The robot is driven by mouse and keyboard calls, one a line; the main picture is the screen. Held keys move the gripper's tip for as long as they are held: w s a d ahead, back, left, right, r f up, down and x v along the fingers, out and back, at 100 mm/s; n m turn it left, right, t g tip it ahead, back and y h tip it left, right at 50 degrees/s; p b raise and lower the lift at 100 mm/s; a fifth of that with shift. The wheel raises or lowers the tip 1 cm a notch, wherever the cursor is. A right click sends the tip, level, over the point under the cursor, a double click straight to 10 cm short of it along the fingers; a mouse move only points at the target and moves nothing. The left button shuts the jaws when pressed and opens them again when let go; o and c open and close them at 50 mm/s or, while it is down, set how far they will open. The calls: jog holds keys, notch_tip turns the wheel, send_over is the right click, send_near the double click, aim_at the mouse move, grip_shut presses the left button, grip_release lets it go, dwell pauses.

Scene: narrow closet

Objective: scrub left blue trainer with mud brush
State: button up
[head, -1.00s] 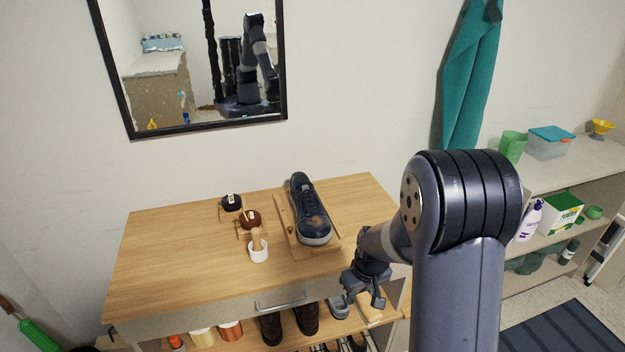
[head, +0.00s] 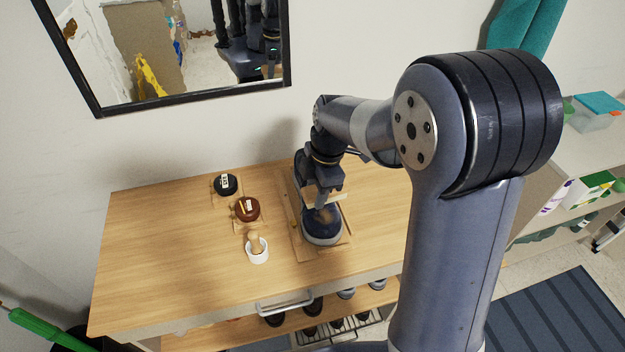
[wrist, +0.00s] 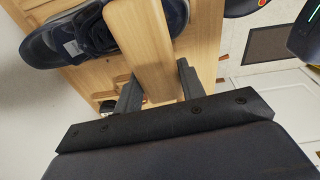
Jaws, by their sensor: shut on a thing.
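In the wrist view the trainer (wrist: 60,42) shows at the upper left, partly hidden by the brush. My gripper (head: 325,187) is above the trainer and hides its middle. It is shut on a brush with a pale wooden body (wrist: 146,45), which also shows in the head view (head: 333,197). The brush lies across and over the trainer. I cannot tell whether the bristles touch it.
On the bench (head: 150,260), left of the board, are a black tin (head: 226,184), a brown tin (head: 247,209) and a white cup (head: 258,254) holding a wooden-handled tool. A mirror (head: 190,96) hangs behind. The bench's left side is clear.

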jog(key=shift+w+f+b, duration=0.1)
jog(key=shift+f+b, duration=1.65)
jog(key=shift+f, duration=1.15)
jog(key=shift+f+b, duration=0.8)
jog(key=shift+f, duration=0.1)
